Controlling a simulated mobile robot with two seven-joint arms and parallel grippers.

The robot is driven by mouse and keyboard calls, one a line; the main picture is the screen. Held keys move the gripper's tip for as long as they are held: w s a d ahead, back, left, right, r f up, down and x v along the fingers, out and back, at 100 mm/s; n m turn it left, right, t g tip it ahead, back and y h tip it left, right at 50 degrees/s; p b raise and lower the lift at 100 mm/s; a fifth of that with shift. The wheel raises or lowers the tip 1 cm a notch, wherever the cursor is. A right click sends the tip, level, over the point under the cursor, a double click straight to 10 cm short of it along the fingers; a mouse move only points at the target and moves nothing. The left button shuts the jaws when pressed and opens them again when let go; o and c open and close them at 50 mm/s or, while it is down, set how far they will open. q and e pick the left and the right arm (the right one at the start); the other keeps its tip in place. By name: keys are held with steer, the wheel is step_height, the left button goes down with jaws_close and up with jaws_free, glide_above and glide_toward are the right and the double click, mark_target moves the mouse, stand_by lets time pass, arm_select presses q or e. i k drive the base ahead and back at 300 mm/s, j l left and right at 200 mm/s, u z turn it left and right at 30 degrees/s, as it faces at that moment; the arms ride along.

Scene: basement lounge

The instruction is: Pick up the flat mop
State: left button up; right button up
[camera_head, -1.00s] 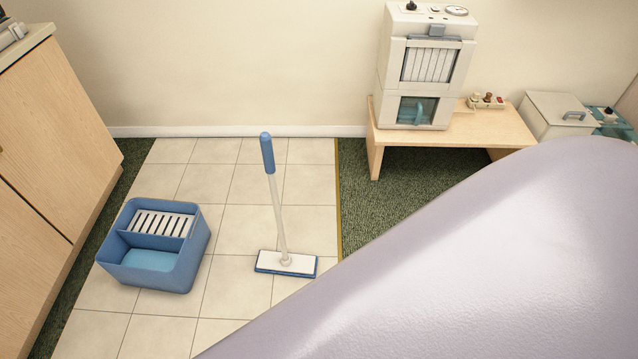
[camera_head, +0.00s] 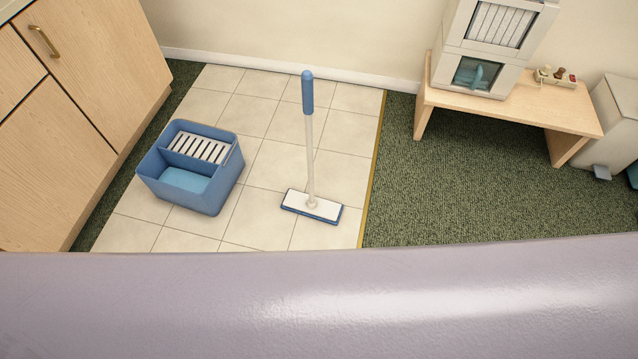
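The flat mop (camera_head: 311,160) stands upright on the tiled floor in the head view, a little left of the picture's middle. It has a blue grip at the top, a pale pole, and a flat white head with a blue pad resting on the tiles. Nothing touches it. Neither of my grippers shows in this view, so I cannot see whether they are open or shut.
A blue bucket (camera_head: 222,187) with a slatted white insert stands left of the mop. A wooden cabinet (camera_head: 62,150) is at the left. A low wooden table (camera_head: 517,108) bears a white machine (camera_head: 485,45) at the right. A lilac padded surface (camera_head: 320,305) spans the foreground. Green carpet (camera_head: 460,190) is bare.

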mark_target(310, 205)
steer(key=i+j, duration=0.15)
steer(key=j, duration=0.2)
steer(key=i+j, duration=0.1)
steer(key=j, duration=0.25)
steer(key=i+j, duration=0.15)
steer(key=j, duration=0.2)
steer(key=j+z, duration=0.15)
steer(key=z, duration=0.3)
steer(key=i+j+z, duration=0.1)
steer(key=z, duration=0.35)
